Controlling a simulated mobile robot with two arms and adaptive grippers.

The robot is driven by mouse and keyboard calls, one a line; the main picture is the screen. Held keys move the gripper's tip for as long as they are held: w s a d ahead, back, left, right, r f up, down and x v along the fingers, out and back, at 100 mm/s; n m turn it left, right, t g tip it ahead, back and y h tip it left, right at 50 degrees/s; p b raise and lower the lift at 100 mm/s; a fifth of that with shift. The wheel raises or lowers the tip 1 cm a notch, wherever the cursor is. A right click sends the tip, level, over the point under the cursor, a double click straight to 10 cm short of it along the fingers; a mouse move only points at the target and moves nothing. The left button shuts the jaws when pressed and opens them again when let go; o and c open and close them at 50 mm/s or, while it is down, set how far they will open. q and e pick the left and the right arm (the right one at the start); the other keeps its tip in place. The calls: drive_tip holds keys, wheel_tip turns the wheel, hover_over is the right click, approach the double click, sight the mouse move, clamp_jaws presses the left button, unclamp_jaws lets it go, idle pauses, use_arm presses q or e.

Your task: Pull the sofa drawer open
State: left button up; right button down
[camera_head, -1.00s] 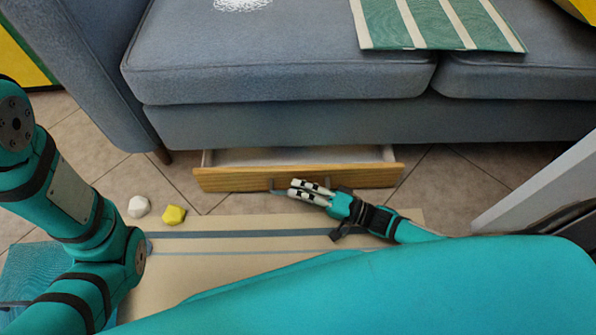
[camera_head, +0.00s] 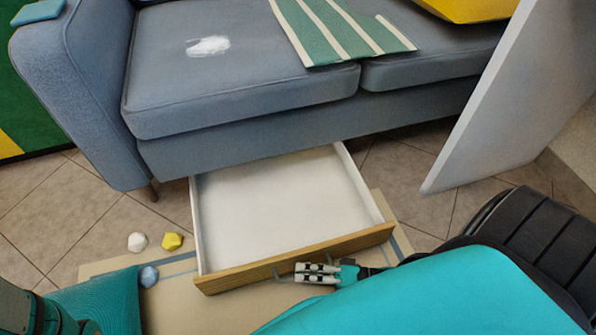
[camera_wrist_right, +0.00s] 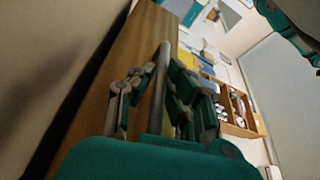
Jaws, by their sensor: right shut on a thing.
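The sofa drawer (camera_head: 280,205) is pulled far out from under the blue-grey sofa (camera_head: 240,80). Its inside is white and looks empty, and its front is a wooden board (camera_head: 230,277). My right gripper (camera_head: 300,272) is at the outer side of the drawer front, on the handle. In the right wrist view, the fingers (camera_wrist_right: 150,100) are closed around the grey bar handle (camera_wrist_right: 161,75), beside the wooden front (camera_wrist_right: 125,75). My left gripper is not in view; only part of my left arm shows at the bottom left.
A white lump (camera_head: 137,242), a yellow lump (camera_head: 172,241) and a blue ball (camera_head: 149,276) lie on the floor left of the drawer. A beige mat (camera_head: 165,310) lies under the drawer front. A white panel (camera_head: 510,100) stands at the right.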

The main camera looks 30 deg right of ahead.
drive_tip(key=shift+s, duration=0.2)
drive_tip(key=c, duration=1.4)
unclamp_jaws()
drive_tip(key=v, duration=1.2)
